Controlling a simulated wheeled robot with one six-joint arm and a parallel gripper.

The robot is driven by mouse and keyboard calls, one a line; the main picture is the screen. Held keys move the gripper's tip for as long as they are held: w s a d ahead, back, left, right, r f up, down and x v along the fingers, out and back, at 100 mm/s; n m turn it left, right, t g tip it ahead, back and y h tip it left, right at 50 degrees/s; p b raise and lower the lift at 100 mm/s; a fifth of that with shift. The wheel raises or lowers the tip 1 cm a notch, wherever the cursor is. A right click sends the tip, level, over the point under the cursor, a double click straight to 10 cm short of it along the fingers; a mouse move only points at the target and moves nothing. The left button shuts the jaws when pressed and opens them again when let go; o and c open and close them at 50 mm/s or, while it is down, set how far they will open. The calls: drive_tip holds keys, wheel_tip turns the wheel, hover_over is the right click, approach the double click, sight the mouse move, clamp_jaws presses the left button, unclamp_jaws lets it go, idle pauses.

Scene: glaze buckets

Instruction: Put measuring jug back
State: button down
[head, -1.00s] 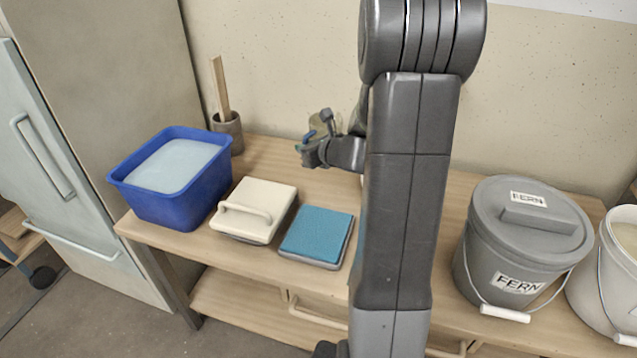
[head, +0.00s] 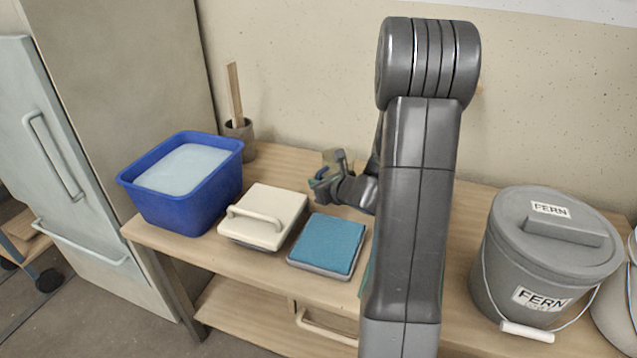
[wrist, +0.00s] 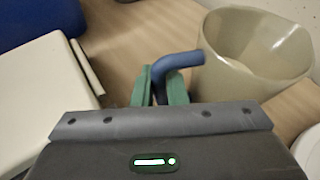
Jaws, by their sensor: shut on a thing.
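The measuring jug is a translucent beige vessel with a blue handle. It fills the upper right of the wrist view (wrist: 255,55), open side up and slightly tilted in the picture. In the head view the jug (head: 337,158) shows small behind my gripper, mostly hidden. My gripper (head: 322,188) is over the back middle of the bench. Its green fingers (wrist: 160,88) are shut on the jug's blue handle. I cannot tell whether the jug's base touches the bench.
A blue tub (head: 180,205), a cream lidded box (head: 265,215) and a blue-topped flat block (head: 328,245) stand left on the wooden bench (head: 280,165). A cup with a stick (head: 240,140) stands behind. Grey FERN bucket (head: 540,260) stands right. My arm hides the middle.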

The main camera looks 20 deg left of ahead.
drive_tip(key=c, duration=1.5)
unclamp_jaws()
drive_tip(key=shift+f, duration=0.1)
drive_tip(key=shift+o, duration=0.2)
drive_tip(key=shift+s+d+r, duration=0.1)
drive_tip(key=shift+d+r, duration=0.05)
drive_tip(key=shift+r, duration=0.15)
drive_tip(key=p+v, duration=0.2)
drive_tip(key=v, duration=0.9)
drive_tip(key=shift+s+d, duration=0.2)
drive_tip(key=shift+d+r, duration=0.1)
drive_tip(key=shift+r, duration=0.05)
